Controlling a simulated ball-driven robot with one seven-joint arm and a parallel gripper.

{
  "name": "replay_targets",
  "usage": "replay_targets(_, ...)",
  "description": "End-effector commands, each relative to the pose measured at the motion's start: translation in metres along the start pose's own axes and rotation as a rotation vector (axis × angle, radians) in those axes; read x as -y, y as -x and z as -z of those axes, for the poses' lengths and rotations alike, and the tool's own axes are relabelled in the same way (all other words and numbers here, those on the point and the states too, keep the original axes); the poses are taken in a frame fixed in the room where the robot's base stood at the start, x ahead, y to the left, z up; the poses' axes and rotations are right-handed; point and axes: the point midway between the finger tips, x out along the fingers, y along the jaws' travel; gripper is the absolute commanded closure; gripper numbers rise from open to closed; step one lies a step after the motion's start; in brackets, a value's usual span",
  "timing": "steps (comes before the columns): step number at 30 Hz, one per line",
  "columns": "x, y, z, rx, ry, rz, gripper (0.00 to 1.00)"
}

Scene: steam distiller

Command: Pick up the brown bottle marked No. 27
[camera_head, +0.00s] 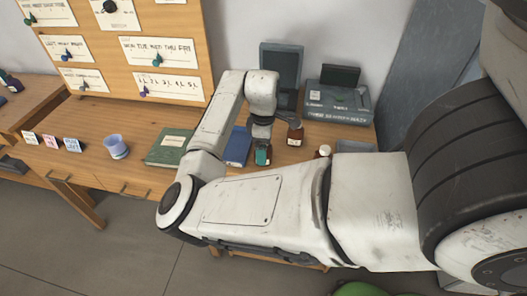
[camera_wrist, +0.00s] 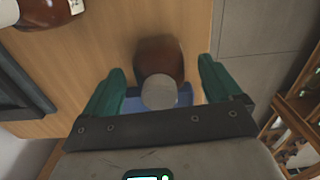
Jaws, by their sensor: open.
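A brown bottle (camera_wrist: 160,58) with a pale cap stands between the two green fingers of my gripper (camera_wrist: 160,75) in the wrist view. The gripper is open, with a gap visible on both sides of the bottle. In the head view my gripper (camera_head: 262,154) points down over the table, and its fingers mostly hide that bottle. A second brown bottle (camera_head: 295,134) with a label stands just to the right. A third, white-capped bottle (camera_head: 323,152) is partly hidden behind my arm. No number is legible on any of them.
A blue book (camera_head: 238,146) and a green book (camera_head: 169,147) lie left of the gripper. A blue cup (camera_head: 115,146) stands farther left. A grey device (camera_head: 338,105) and a dark screen (camera_head: 281,66) stand behind the bottles. Another bottle (camera_wrist: 42,12) shows at the wrist view's upper left.

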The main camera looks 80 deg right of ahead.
Motion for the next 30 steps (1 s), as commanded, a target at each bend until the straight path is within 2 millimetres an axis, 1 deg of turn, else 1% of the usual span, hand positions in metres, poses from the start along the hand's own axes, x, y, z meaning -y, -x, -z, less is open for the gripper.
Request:
replay_targets(5, -0.0001, -0.0005, -0.0001, 0.000, 0.000, 0.000, 0.08)
replay_targets(6, -0.0001, -0.0004, -0.0002, 0.000, -0.001, 0.000, 0.10)
replay_targets(27, -0.0003, 0.0003, -0.0002, 0.000, -0.001, -0.001, 0.76)
replay_targets(30, -0.0003, 0.0003, -0.0002, 0.000, -0.001, -0.001, 0.77)
